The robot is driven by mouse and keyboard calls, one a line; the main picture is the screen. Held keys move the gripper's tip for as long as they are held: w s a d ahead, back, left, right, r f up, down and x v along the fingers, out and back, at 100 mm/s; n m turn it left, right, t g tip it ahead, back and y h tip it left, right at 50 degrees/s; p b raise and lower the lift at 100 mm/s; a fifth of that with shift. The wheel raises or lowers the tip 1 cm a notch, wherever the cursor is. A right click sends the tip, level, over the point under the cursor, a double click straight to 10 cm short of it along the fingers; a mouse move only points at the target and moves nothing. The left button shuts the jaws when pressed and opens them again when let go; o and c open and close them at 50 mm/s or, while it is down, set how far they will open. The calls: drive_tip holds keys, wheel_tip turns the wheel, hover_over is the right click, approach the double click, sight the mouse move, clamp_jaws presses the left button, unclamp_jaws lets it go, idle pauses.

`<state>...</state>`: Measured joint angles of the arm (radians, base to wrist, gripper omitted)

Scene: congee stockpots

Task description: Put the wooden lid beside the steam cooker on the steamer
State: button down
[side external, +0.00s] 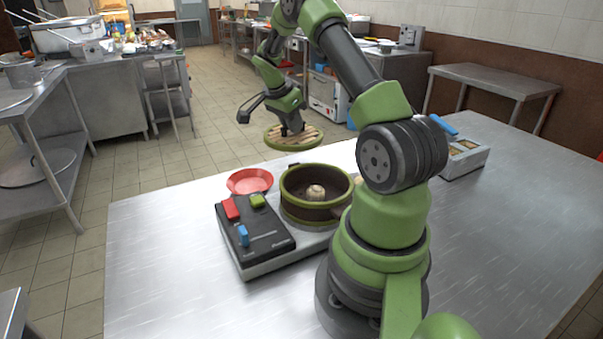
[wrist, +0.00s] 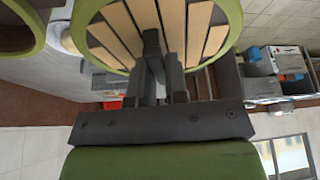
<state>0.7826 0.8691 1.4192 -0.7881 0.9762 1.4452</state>
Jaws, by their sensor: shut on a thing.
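The wooden lid (side external: 308,139), round with light slats and a green rim, hangs in the air in the side external view. My gripper (side external: 290,131) is shut on the lid from above. The lid also fills the top of the wrist view (wrist: 112,35), with my gripper (wrist: 162,58) against its slats. The steamer (side external: 318,211), a dark round pot with green rims, stands on the table below the lid. It is open on top, and a pale bun (side external: 316,193) sits inside. The lid is above and a little beyond the pot in the side view, apart from it.
A black control panel (side external: 262,247) with red, green and blue parts sits left of the pot. A red bowl (side external: 249,181) stands behind the panel. A grey compartment box (side external: 464,159) is at the back right. The left front of the table (side external: 160,270) is clear.

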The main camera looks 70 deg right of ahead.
drive_tip(key=shift+s+d+f+m+g+y, duration=0.15)
drive_tip(key=shift+s+d+m+g+y, duration=0.15)
drive_tip(key=shift+s+d+m, duration=0.6)
wheel_tip(320, 180, down, 10)
drive_tip(key=shift+w+r, duration=0.1)
drive_tip(key=shift+r, duration=0.1)
drive_tip(key=shift+f, duration=0.15)
drive_tip(key=c, duration=1.1)
unclamp_jaws()
